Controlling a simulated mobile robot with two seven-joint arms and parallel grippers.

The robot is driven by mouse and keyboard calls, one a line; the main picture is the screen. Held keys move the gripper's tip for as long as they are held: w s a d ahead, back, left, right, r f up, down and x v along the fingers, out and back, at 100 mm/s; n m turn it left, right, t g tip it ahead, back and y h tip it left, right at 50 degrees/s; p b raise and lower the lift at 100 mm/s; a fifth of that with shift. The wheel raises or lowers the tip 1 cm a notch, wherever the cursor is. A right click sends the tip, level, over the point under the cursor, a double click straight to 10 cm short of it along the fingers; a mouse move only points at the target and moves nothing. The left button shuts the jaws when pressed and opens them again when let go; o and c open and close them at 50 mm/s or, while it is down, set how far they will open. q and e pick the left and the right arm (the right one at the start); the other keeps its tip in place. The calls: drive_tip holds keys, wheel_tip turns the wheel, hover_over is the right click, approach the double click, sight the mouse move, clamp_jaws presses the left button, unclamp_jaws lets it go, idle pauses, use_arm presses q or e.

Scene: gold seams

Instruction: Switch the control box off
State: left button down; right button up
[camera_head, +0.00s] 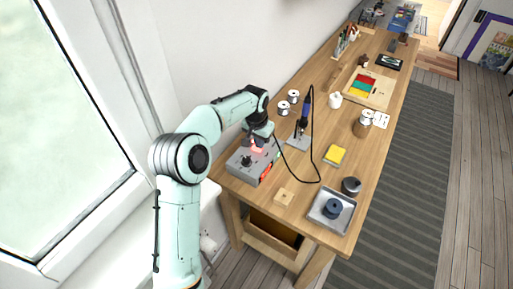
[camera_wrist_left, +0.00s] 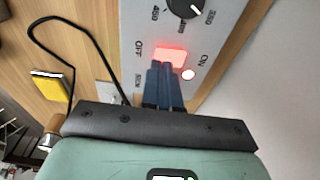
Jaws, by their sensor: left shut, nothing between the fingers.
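The control box (camera_head: 250,160) is a grey box at the near left end of the wooden workbench. In the left wrist view its panel (camera_wrist_left: 214,62) shows a lit red switch (camera_wrist_left: 172,56) between the labels OFF and ON, with a black dial (camera_wrist_left: 184,8) above. A small round white light (camera_wrist_left: 188,74) sits by the ON label. My left gripper (camera_wrist_left: 163,70) is shut and empty, its fingertips at the lower edge of the red switch. I cannot tell whether they touch it. In the head view the left gripper (camera_head: 257,143) is over the box. My right gripper is not in view.
A soldering iron stand (camera_head: 299,140) with a black cable is right of the box. Spools (camera_head: 284,108) stand behind. The bench's right edge borders a striped rug.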

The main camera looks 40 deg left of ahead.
use_arm(q)
drive_tip(key=shift+f, duration=0.7)
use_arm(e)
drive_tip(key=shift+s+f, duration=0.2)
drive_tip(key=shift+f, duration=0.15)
use_arm(q)
drive_tip(key=shift+r+p, duration=0.5)
drive_tip(key=shift+r, duration=1)
drive_tip(key=shift+r+p, duration=1)
drive_tip(key=shift+r, duration=1.1)
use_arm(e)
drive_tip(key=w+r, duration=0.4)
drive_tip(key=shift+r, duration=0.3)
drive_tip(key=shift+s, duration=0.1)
use_arm(q)
drive_tip(key=shift+f, duration=0.1)
